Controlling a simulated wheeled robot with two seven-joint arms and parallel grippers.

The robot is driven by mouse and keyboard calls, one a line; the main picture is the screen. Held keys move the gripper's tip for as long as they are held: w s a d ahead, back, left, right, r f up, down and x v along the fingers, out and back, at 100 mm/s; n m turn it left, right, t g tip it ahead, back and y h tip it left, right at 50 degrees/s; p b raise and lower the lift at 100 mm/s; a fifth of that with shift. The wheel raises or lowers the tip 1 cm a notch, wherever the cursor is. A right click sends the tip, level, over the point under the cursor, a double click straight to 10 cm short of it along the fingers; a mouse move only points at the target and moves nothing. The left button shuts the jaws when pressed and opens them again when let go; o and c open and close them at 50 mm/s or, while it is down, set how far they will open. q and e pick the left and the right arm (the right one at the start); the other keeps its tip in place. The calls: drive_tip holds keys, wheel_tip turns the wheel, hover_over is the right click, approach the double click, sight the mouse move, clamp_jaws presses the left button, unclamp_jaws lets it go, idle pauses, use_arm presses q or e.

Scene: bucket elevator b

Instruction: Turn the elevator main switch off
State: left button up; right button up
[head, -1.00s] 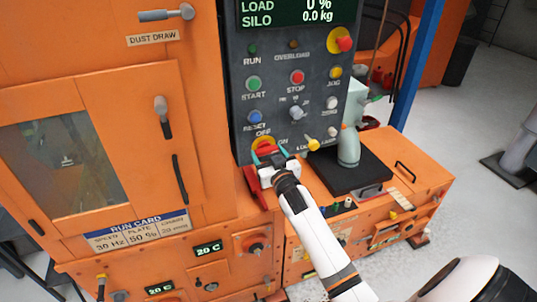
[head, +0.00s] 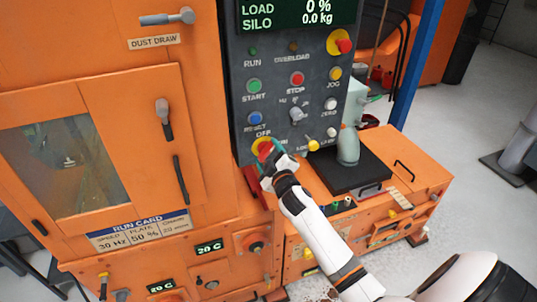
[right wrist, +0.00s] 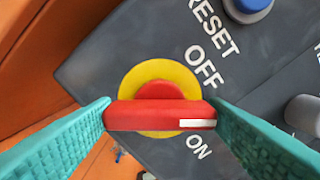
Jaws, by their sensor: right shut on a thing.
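The main switch is a red handle (right wrist: 150,114) on a yellow disc (right wrist: 128,82), on the grey control panel. OFF and ON are printed beside it, and the white mark at the handle's right end points between the two words in the right wrist view. My right gripper (head: 268,160) is shut on the handle, with one teal finger at each end of it. In the head view the yellow disc (head: 260,142) shows partly behind the gripper. My left gripper is not in view.
Above the switch are the blue reset button (head: 255,118), green start button (head: 253,86) and red stop button (head: 297,78). An orange cabinet (head: 80,70) stands left.

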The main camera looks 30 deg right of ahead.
drive_tip(key=n, duration=0.4)
drive_tip(key=shift+n, duration=1.8)
drive_tip(key=o, duration=1)
drive_tip(key=b+v, duration=0.2)
drive_tip(key=v, duration=1)
